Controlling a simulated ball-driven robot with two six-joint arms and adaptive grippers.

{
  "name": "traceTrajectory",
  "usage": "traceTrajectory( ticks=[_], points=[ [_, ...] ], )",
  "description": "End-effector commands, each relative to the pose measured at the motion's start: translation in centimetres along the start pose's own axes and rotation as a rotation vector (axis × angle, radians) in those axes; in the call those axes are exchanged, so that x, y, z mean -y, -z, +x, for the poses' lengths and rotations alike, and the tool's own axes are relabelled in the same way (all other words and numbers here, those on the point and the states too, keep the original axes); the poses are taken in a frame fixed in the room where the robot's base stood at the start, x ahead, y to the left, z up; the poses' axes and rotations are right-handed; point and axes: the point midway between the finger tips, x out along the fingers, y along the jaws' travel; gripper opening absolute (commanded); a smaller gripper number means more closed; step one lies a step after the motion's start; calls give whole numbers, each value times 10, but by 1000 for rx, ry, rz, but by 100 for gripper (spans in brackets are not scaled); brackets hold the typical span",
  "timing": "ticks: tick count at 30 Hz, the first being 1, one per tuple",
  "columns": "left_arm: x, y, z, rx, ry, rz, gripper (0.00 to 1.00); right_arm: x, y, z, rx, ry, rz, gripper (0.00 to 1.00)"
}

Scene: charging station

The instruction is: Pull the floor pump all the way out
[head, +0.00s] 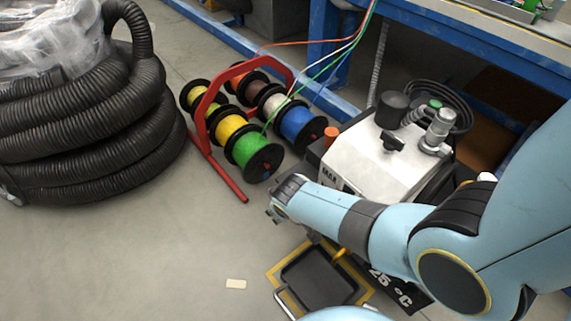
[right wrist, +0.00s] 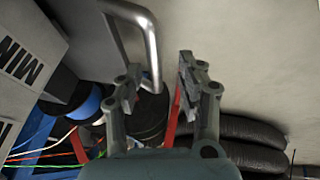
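The floor pump (head: 375,155) is a white and grey machine with black and metal fittings on top, beside the blue bench. My right arm hides much of its front. Its white side with the "MIN" marking (right wrist: 20,60) shows at the left of the right wrist view. My right gripper (head: 276,210) is in front of the pump, low over the floor. In the right wrist view its fingers (right wrist: 158,90) are spread apart. A bent metal handle bar (right wrist: 152,40) runs down into the gap between them; I cannot tell whether it touches them. My left gripper is not in view.
A red rack with cable spools (head: 237,130) stands left of the pump, its cables running to the bench (head: 420,25). Coiled black hose (head: 90,120) is at far left. Floor at front left is mostly clear.

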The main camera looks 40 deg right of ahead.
Motion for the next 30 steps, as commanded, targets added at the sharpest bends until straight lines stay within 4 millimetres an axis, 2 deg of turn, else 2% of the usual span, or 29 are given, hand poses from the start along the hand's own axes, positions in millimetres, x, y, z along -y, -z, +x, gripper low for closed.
traceTrajectory(
  ticks=[12, 18, 23, 30],
  points=[
    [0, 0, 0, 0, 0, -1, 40, 2, -1, -71, -1, 3, 2, 38],
    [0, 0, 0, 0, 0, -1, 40, 2, 0, -99, 0, 4, 0, 38],
    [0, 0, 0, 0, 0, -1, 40, 2, 0, -108, 1, 4, 0, 38],
    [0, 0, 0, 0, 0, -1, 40, 2, 0, -109, 1, 4, 0, 38]
  ],
)
